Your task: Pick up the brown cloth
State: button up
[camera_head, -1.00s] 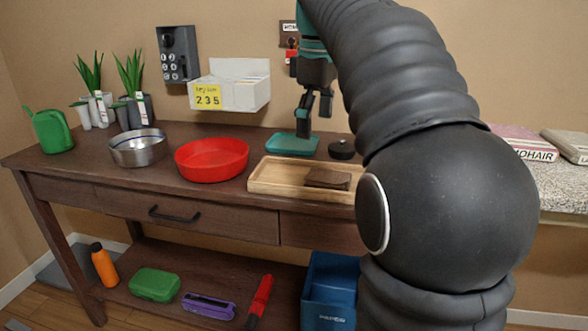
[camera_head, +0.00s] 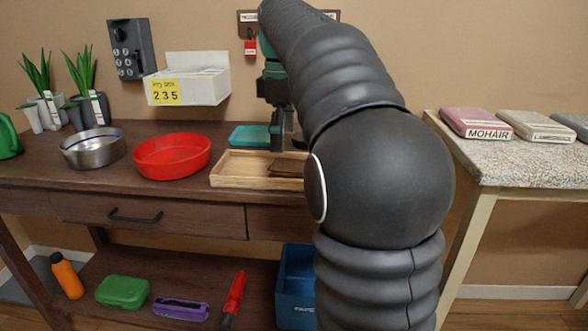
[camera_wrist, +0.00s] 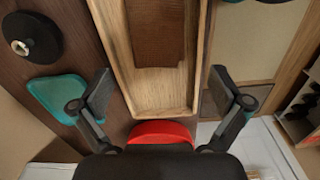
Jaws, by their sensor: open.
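The brown cloth (camera_head: 287,168) lies folded in the right part of a light wooden tray (camera_head: 238,181) on the dark table. My arm hides the tray's right end in the head view. In the wrist view the brown cloth (camera_wrist: 157,32) shows flat in the tray (camera_wrist: 160,113), cut off by the top edge. My gripper (camera_head: 282,140) is above the tray in the head view. In the wrist view my gripper (camera_wrist: 162,92) is open and empty, its fingers apart on both sides of the tray's near end. The cloth lies beyond the fingertips, not between them.
A red round dish (camera_head: 172,157) and a metal bowl (camera_head: 92,149) stand left of the tray. A teal dish (camera_head: 249,136) lies behind it. A black round object (camera_wrist: 32,38) shows in the wrist view. A speckled counter (camera_head: 520,165) with boxes is at right.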

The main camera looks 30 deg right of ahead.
aim_at(287, 160)
jog(key=f, duration=0.2)
jog(key=d+f+b, duration=0.1)
jog(key=f, duration=0.1)
jog(key=shift+w+d+f, duration=0.1)
jog(key=shift+w, duration=0.05)
jog(key=shift+s+a+f, duration=0.2)
jog(key=shift+a+f, duration=0.2)
jog(key=shift+f, duration=0.2)
jog(key=shift+d, duration=0.1)
jog(key=c, duration=0.8)
